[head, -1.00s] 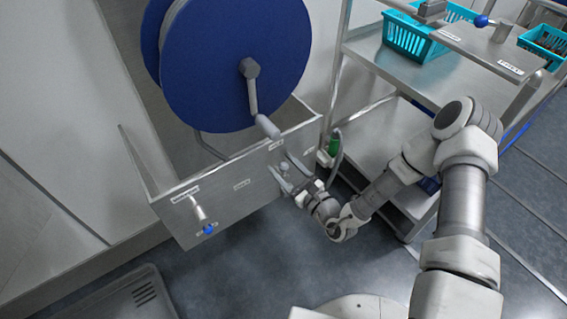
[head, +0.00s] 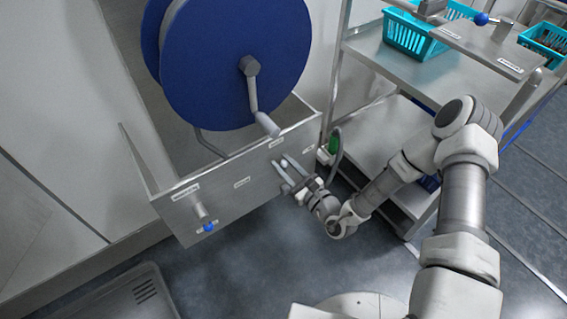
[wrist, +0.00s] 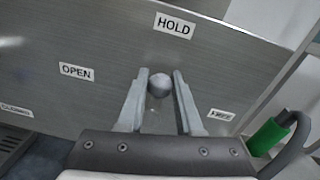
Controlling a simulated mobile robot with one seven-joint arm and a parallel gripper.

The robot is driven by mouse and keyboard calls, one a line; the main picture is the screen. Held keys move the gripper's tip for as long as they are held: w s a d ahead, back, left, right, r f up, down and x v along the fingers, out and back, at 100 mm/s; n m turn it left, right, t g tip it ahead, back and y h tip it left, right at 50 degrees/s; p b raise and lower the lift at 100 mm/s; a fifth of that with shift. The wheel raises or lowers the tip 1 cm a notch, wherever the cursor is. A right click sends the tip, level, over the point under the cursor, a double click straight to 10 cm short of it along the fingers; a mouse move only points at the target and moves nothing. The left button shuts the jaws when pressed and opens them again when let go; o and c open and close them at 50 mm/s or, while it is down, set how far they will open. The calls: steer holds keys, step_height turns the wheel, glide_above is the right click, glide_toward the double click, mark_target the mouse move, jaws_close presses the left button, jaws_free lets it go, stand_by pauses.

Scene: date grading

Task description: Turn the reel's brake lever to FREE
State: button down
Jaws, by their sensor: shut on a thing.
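The brake lever's pale round knob (wrist: 160,84) sits between the two fingers of my gripper (wrist: 160,88) in the wrist view. The fingers are shut on it. In the head view the knob (head: 283,163) and my gripper (head: 286,168) are at the panel's right part. A HOLD label (wrist: 174,25) is just above the knob. A FREE label (wrist: 221,115) is to the right and lower, beside the right finger. The lever's shaft and pivot are mostly hidden by my gripper. The blue reel (head: 225,50) with its grey crank (head: 252,92) stands above the panel (head: 235,205).
An OPEN label (wrist: 75,71) is left of the lever. A blue-tipped handle (head: 208,228) projects from the panel's left end. A steel cart (head: 365,125) with teal baskets (head: 408,42) stands right. A green bottle-like object (head: 333,144) and grey hose are close to my gripper.

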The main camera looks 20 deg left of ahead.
steer(key=shift+r, duration=0.1)
steer(key=w+d+f+m+p, duration=0.1)
steer(key=f+m+p, duration=0.1)
steer(key=m, duration=0.7)
steer(key=w+d+f+m+t+p, duration=0.1)
steer(key=w+d+f+m+p, duration=0.1)
steer(key=m, duration=0.7)
steer(key=shift+w+f, duration=0.25)
steer(key=shift+f, duration=0.15)
steer(key=c, duration=0.6)
jaws_free()
